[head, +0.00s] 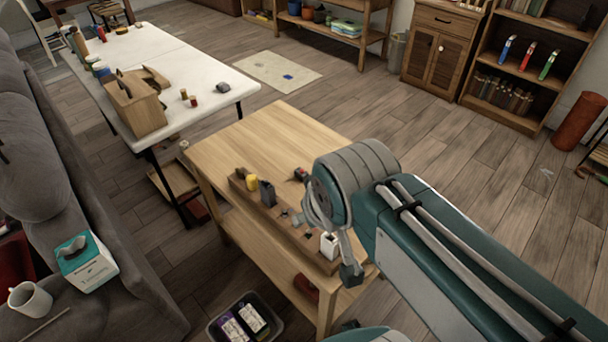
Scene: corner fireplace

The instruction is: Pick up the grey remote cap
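I cannot tell for sure which thing is the grey remote cap. A small dark grey block (268,193) stands upright on a wooden strip on the light wooden table (250,137), beside a yellow piece (252,182). A small grey item (223,88) also lies near the right corner of the white table. My gripper (350,268) hangs over the right part of the wooden table, largely hidden by my arm. It is to the right of the dark grey block and apart from it. Its fingers cannot be made out clearly.
A small white container (329,245) and a dark red-tipped item (301,174) are on the wooden table near my arm. A grey sofa (40,150) is at left.

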